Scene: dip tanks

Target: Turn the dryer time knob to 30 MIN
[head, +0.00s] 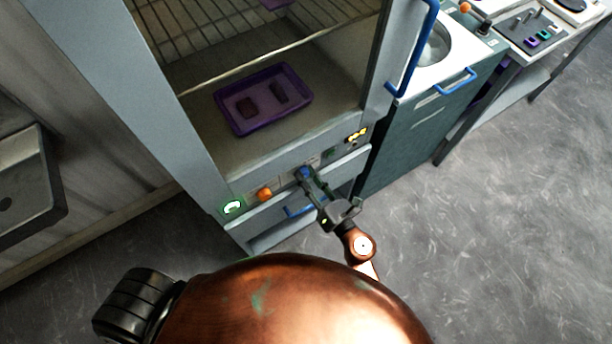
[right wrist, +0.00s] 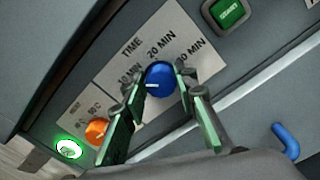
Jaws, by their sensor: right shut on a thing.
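The dryer time knob (right wrist: 159,78) is blue and sits on the grey control panel, under labels reading TIME, 10 MIN, 20 MIN and 30 MIN. Its white mark lies on its left side, on the 10 MIN side. In the head view the time knob (head: 304,171) is partly covered by my fingers. My right gripper (right wrist: 161,84) is shut on the knob, with one finger on each side of it. The right gripper also shows in the head view (head: 307,182), reaching the panel from the lower right. My left gripper is not in view.
An orange knob (right wrist: 96,131) and a lit green indicator (right wrist: 68,149) lie left of the time knob. A green button (right wrist: 229,12) is to its upper right. A blue handle (head: 300,211) lies below. A purple tray (head: 237,124) sits inside the open dryer.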

